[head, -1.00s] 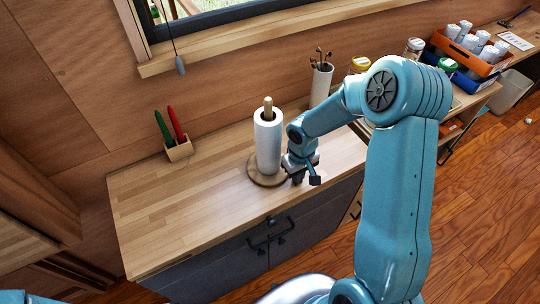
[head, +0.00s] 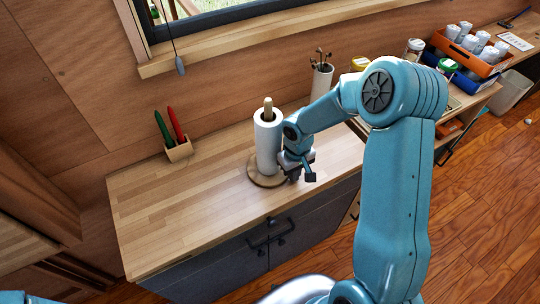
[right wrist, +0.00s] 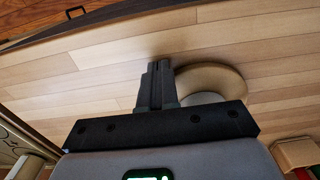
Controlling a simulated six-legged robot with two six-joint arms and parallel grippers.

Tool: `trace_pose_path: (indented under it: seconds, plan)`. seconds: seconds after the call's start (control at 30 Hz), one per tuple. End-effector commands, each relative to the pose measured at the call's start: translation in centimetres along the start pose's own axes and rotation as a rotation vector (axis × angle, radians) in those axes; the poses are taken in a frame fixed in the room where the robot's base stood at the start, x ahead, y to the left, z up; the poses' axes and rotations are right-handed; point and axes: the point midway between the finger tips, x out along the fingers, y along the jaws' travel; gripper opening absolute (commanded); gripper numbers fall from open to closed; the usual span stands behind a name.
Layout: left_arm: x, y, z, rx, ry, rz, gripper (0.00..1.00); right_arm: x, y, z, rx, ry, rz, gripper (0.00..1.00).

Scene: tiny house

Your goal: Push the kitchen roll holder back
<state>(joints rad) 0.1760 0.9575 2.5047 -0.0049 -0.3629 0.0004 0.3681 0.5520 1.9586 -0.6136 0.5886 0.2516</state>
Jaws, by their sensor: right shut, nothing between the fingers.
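The kitchen roll holder stands upright on the wooden counter, with a white paper roll (head: 267,145) on its peg and a round wooden base (head: 262,178). In the right wrist view its base (right wrist: 222,78) shows just right of the fingers, and the roll is mostly hidden behind my gripper. My right gripper (head: 296,178) is low over the counter, right beside the roll and its base. In the right wrist view the fingers (right wrist: 158,68) are shut together and empty. I cannot tell whether they touch the holder. My left gripper is out of view.
A wooden block (head: 179,151) with a red and a green item stands at the back left. A white utensil pot (head: 321,82) stands behind my arm. An orange crate (head: 462,50) and jars are farther right. The counter (head: 190,210) left of the holder is clear.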

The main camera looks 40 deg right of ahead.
Motion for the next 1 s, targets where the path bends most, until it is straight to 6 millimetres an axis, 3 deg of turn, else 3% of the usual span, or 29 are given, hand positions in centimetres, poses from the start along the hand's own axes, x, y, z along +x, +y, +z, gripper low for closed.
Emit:
trace_pose_path:
  seconds: [1.0]
  plan:
    - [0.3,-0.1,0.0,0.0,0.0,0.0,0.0,0.0,-2.2,-3.5,-0.001,0.001,0.0,0.0]
